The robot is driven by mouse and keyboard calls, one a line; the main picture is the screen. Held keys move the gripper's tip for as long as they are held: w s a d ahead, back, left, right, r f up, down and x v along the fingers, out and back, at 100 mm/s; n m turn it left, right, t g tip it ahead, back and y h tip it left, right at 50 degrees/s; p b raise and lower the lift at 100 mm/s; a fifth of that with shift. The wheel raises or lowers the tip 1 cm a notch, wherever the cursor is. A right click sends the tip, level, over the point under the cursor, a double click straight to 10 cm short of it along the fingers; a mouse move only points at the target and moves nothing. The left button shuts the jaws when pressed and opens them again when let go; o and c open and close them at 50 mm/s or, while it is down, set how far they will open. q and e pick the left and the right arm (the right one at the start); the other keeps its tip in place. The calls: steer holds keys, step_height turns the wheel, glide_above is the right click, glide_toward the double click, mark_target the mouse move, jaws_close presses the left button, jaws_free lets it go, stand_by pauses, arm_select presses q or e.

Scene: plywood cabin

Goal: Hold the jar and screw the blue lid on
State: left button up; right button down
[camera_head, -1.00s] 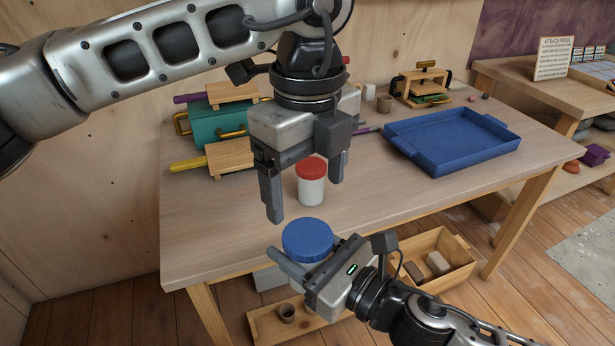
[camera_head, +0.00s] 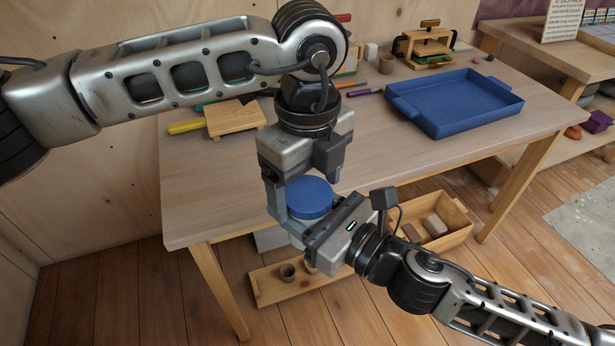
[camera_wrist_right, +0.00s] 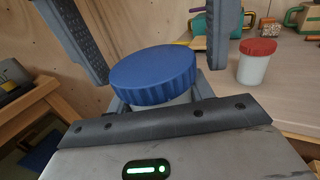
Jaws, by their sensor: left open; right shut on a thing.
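The blue lid (camera_head: 309,197) sits on top of the jar, which is mostly hidden below it. In the right wrist view the ribbed blue lid (camera_wrist_right: 153,74) shows with a strip of the pale jar (camera_wrist_right: 176,99) under it. My right gripper (camera_head: 300,228) is shut on the jar and holds it in front of the table's near edge. My left gripper (camera_head: 302,201) points down over the lid with open fingers, one at each side of it. In the right wrist view these fingers stand left and right of the lid, with gaps visible.
A white jar with a red lid (camera_wrist_right: 258,62) stands on the table (camera_head: 400,166). A blue tray (camera_head: 455,104) lies at the table's right. A small wooden board (camera_head: 235,118) is at the left. Wooden boxes (camera_head: 452,238) lie below the table.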

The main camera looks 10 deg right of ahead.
arm_select(q)
steer(key=c, duration=1)
steer(key=m, duration=0.6)
steer(key=o, duration=1.1)
steer(key=shift+c, duration=0.2)
steer(key=shift+r, duration=2.3)
steer(key=shift+c, duration=0.3)
